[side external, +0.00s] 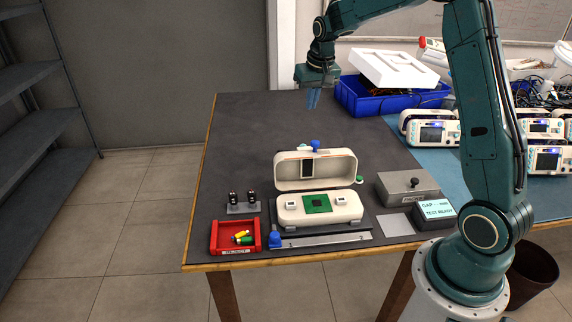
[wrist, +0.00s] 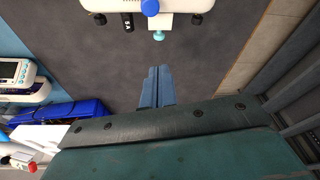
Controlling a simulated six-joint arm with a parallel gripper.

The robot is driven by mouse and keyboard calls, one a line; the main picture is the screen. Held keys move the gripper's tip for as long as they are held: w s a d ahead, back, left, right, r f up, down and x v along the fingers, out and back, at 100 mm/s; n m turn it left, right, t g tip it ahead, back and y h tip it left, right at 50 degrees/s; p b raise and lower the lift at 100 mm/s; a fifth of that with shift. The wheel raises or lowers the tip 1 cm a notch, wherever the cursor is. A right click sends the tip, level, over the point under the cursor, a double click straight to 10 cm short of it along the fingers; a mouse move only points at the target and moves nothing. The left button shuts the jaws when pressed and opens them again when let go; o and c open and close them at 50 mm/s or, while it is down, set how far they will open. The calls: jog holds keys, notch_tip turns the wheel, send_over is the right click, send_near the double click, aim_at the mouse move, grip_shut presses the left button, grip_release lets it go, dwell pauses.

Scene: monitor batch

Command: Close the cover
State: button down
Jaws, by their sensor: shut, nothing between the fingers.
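The white device in the side view has its cover (side external: 315,170) standing open, hinged up behind the base (side external: 318,212). The cover's inside faces the camera and shows a dark rectangular slot. A green circuit board (side external: 317,203) lies on the base between two small white blocks. A blue knob (side external: 315,146) shows at the top of the cover. My gripper (side external: 313,100) is shut and empty, above the table behind the device and apart from it. In the wrist view, my gripper's blue fingers (wrist: 156,88) are together, and the device's edge with the blue knob (wrist: 150,7) shows at the top.
A red tray (side external: 222,240) with small coloured parts sits front left, near two black items (side external: 242,200) on a stand. A grey box (side external: 408,187) and a display (side external: 436,213) stand right. A blue crate (side external: 392,104) with white foam is at the back. Table behind the device is clear.

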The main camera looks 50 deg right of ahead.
aim_at(315, 155)
jog(key=x, duration=0.9)
jog(key=shift+f, duration=0.4)
jog(key=shift+s+a+r, duration=0.15)
jog(key=shift+s+a, duration=0.4)
jog(key=shift+s, duration=0.3)
jog(key=shift+s+a+r, duration=0.1)
jog(key=shift+s+a, duration=0.4)
jog(key=shift+s, duration=0.35)
jog(key=shift+s+a+r, duration=0.2)
jog(key=shift+s+a, duration=0.2)
jog(key=shift+s, duration=0.05)
jog(key=shift+s+a+r, duration=0.2)
jog(key=shift+s+a, duration=0.45)
jog(key=shift+s, duration=0.05)
jog(key=shift+s+a+r, duration=0.2)
jog(key=shift+s+a, duration=0.45)
jog(key=s+a+f, duration=0.6)
jog(key=s+a, duration=0.5)
jog(key=shift+t+h, duration=0.4)
jog(key=shift+f, duration=0.1)
